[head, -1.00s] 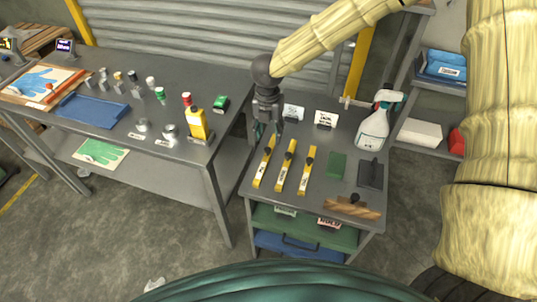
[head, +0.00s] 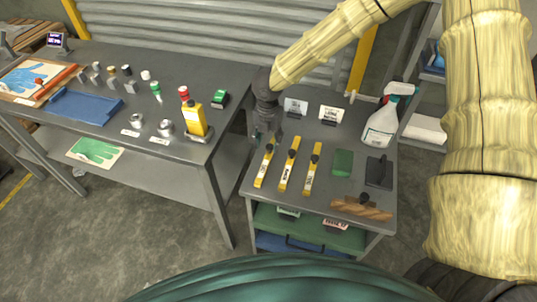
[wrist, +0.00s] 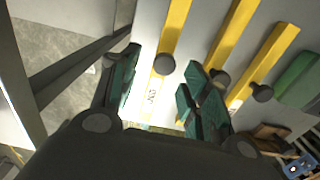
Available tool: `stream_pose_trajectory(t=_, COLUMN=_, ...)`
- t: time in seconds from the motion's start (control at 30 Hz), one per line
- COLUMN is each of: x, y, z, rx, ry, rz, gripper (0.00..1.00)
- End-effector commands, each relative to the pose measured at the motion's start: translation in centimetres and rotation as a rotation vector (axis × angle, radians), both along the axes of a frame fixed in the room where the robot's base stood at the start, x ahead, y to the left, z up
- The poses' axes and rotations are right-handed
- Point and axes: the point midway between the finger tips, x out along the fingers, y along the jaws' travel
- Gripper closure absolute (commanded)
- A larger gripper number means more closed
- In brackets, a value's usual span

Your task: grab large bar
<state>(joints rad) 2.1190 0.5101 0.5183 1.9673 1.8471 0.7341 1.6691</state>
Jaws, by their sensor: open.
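Three yellow bars with black knobs lie side by side on the grey cart top: a left bar (head: 264,166), a middle bar (head: 288,166) and a right bar (head: 312,170). Their labels are too small to read surely, so I cannot tell which is the large one. My gripper (head: 266,133) is over the far end of the left bar. In the wrist view my gripper (wrist: 160,95) is open and empty. The left bar (wrist: 176,28) appears between its fingers, while the middle bar (wrist: 232,32) is partly hidden by the right finger. The right bar (wrist: 268,65) lies further right.
A green pad (head: 342,162), a dark plate with a handle (head: 378,172) and a wooden brush (head: 362,208) lie right of the bars. A spray bottle (head: 382,125) and sign cards (head: 331,112) stand behind. A longer workbench (head: 130,165) is at left.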

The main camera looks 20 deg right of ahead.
Motion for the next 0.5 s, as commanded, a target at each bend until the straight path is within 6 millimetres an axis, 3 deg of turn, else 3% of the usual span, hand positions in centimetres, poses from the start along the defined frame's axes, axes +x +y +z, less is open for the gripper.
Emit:
stream_pose_trajectory(t=0.27, x=-0.1, y=-0.1, z=-1.7, rx=-0.001, ry=0.001, rz=0.004, gripper=0.54)
stream_pose_trajectory(t=0.5, x=-0.2, y=-0.3, z=-4.5, rx=0.000, ry=0.000, rz=0.004, gripper=0.54)
